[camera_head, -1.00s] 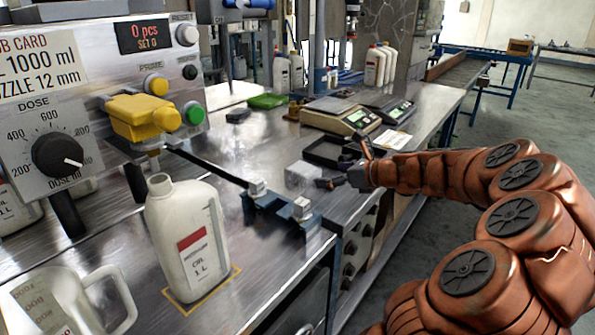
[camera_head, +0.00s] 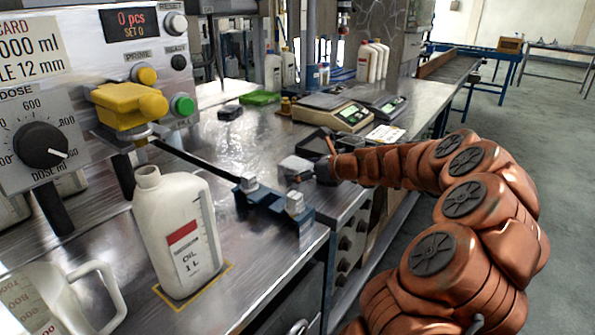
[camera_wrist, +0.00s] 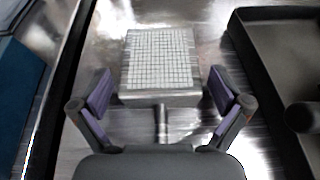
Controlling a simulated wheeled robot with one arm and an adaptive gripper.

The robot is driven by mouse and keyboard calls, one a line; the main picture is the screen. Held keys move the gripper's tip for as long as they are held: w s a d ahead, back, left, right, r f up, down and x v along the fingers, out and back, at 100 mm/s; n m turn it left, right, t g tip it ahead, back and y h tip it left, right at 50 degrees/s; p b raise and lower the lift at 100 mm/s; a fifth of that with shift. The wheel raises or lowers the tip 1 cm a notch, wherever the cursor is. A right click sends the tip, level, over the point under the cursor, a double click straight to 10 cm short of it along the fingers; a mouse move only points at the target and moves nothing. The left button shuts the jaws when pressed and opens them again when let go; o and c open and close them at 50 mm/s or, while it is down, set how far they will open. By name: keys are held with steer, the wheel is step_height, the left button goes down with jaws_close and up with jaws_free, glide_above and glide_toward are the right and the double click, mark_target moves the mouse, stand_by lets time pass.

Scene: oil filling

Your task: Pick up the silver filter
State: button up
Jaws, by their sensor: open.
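The silver filter (camera_wrist: 160,60) is a block with a fine grid on its top face. It lies on the metal bench, centred just ahead of my gripper in the wrist view. In the head view the filter (camera_head: 294,164) is small and partly covered by my gripper (camera_head: 304,175). In the wrist view my gripper (camera_wrist: 160,88) is open. Its purple-padded fingers stand on the left and right of the filter's near end, with a gap showing on each side. Nothing is held.
A dark tray (camera_wrist: 262,25) lies close on the right of the filter in the wrist view. A blue clamp fixture (camera_head: 270,205) is to its left in the head view. A white oil bottle (camera_head: 180,235) and scales (camera_head: 335,110) also stand on the bench.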

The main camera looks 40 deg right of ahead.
mark_target(303, 166)
steer(key=c, duration=1.5)
steer(key=shift+r, duration=0.15)
steer(key=shift+r+p, duration=0.65)
steer(key=shift+r, duration=0.9)
steer(key=shift+s+r, duration=0.2)
steer(key=shift+s, duration=0.1)
steer(key=s+a, duration=0.1)
steer(key=s, duration=0.8)
steer(key=s+a+r+p, duration=0.1)
steer(key=s, duration=0.3)
steer(key=shift+s+a, duration=0.15)
steer(key=shift+a, duration=0.15)
steer(key=shift+s+a+r, duration=0.1)
steer(key=shift+s+a, duration=0.05)
steer(key=shift+s, duration=0.35)
steer(key=shift+s+a+r, duration=0.1)
steer(key=shift+s+a, duration=0.05)
steer(key=shift+s, duration=0.3)
